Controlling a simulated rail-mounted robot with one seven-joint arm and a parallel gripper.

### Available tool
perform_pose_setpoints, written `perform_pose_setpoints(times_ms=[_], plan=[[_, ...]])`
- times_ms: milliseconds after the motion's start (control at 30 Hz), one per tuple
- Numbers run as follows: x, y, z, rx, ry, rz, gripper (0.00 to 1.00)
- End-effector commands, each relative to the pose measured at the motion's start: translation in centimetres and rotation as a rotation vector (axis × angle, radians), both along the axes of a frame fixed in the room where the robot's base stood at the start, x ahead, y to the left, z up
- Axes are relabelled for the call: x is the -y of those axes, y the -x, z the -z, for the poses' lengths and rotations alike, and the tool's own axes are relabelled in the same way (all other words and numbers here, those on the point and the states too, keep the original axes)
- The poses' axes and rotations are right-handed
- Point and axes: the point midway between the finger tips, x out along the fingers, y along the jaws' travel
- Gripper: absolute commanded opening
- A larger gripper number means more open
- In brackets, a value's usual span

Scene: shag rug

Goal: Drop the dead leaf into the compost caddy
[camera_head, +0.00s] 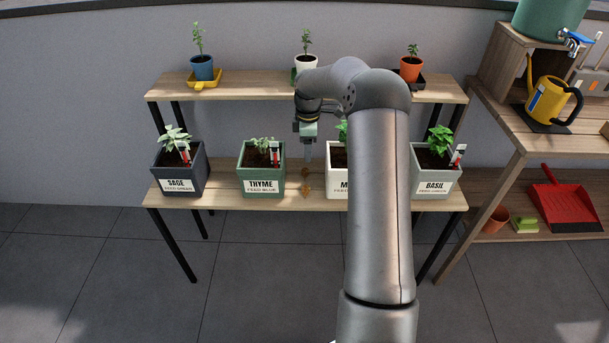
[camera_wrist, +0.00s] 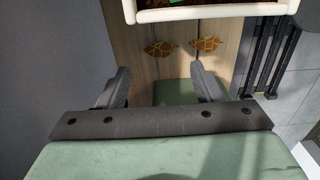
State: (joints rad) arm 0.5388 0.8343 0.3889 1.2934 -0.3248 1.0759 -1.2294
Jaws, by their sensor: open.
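Two brown, dry-looking leaves lie on the lower wooden shelf between the THYME pot and the white pot. The front leaf (camera_head: 304,191) and the rear leaf (camera_head: 306,173) show as small brown shapes in the head view. In the wrist view, one leaf (camera_wrist: 160,48) lies left of the other leaf (camera_wrist: 208,44), both on the wood past my fingertips. My gripper (camera_head: 308,158) points down above the rear leaf. In the wrist view, my gripper (camera_wrist: 162,80) has its fingers spread, with nothing held. I cannot make out a compost caddy in either view.
The green THYME pot (camera_head: 262,186) and white pot (camera_head: 338,187) flank the gap closely. The SAGE pot (camera_head: 180,187) and BASIL pot (camera_head: 433,184) stand further out. The upper shelf (camera_head: 255,86) holds small pots. A yellow watering can (camera_head: 551,101) and red dustpan (camera_head: 566,207) are right.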

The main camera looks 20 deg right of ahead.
Motion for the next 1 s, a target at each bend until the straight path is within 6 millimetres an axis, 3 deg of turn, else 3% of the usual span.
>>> perform_pose_setpoints(times_ms=[100,467,733,1000], plan=[[0.0,0.0,2.5,-0.003,-0.001,0.001,0.6],[-0.2,-0.1,5.0,-0.001,0.0,0.0,0.6],[-0.4,-0.5,8.9,-0.001,0.0,0.001,0.6],[-0.4,-0.5,9.2,0.001,0.0,0.001,0.6]])
